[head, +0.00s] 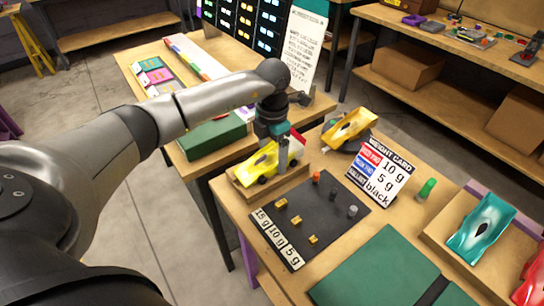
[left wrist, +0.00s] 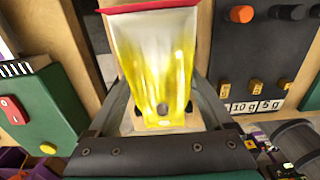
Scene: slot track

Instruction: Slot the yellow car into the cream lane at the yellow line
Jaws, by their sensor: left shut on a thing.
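My left gripper (head: 278,160) points down and is shut on the yellow car (head: 257,165). The car is at a shallow wooden tray (head: 244,190) on the near table's left edge; I cannot tell whether it touches the tray. In the left wrist view the yellow car (left wrist: 155,65) fills the space between the fingers (left wrist: 157,105), with a red edge beyond it. I cannot make out the cream lane or a yellow line for certain in either view. My right gripper is not in view.
A dark mat (head: 325,205) with small weights lies right of the tray. A green box (head: 212,137) and a colour-striped strip (head: 195,58) are on the far table.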

